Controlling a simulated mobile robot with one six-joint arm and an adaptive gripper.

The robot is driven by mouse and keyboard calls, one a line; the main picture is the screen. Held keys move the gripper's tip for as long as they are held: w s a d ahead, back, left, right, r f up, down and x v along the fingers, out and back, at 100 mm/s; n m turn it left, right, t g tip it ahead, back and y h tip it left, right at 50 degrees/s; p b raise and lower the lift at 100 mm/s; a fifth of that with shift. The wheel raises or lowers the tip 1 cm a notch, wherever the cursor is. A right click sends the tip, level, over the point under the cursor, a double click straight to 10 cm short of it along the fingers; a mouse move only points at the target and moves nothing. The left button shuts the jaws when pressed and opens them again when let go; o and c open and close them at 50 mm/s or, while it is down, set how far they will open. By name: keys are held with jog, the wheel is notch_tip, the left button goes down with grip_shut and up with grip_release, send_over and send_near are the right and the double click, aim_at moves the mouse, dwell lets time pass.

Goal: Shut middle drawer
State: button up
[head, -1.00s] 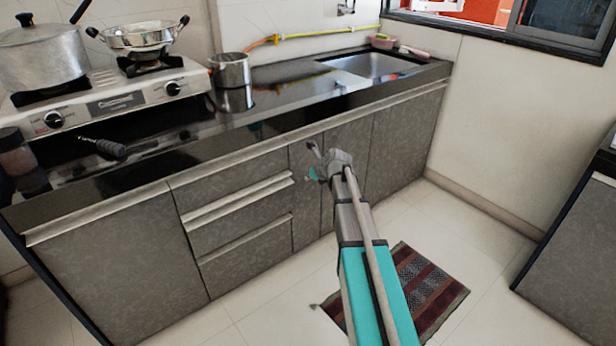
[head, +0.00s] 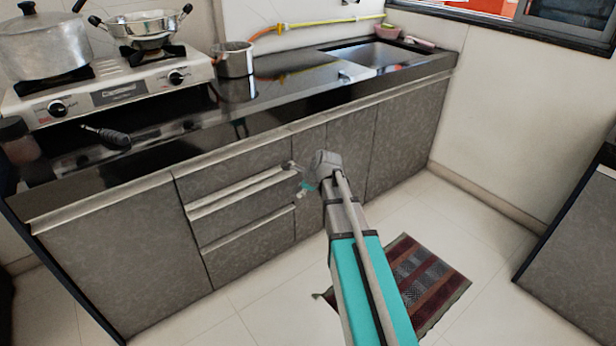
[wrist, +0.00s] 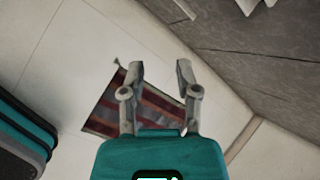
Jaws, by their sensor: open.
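The middle drawer (head: 240,211) is in the grey drawer stack under the counter. Its pale handle strip (head: 238,191) sticks out past the fronts around it, so it stands slightly open. My gripper (head: 296,176) is near the right end of that handle in the head view; I cannot tell whether it touches. In the wrist view my gripper (wrist: 158,70) has its two fingers spread, with nothing between them and the floor and mat beyond. The cabinet front shows at the wrist view's upper right.
The top drawer (head: 235,167) and bottom drawer (head: 249,245) look shut. A striped mat (head: 425,280) lies on the floor by the cabinet. The counter above holds a stove (head: 110,92) and a steel pot (head: 234,60). Another cabinet (head: 578,230) stands at right.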

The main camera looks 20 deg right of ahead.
jog(key=s+a+f+n+g+h, duration=0.1)
jog(key=s+a+n+g, duration=0.2)
jog(key=s+n, duration=0.8)
jog(key=s+a+f+n+g+h, duration=0.1)
jog(key=s+a+n, duration=0.4)
jog(key=s+n, duration=0.6)
jog(key=shift+s+a+f+n+g+h, duration=0.25)
jog(key=shift+a+f+n+g+h, duration=0.2)
jog(key=shift+n+g, duration=0.4)
jog(key=shift+d, duration=0.15)
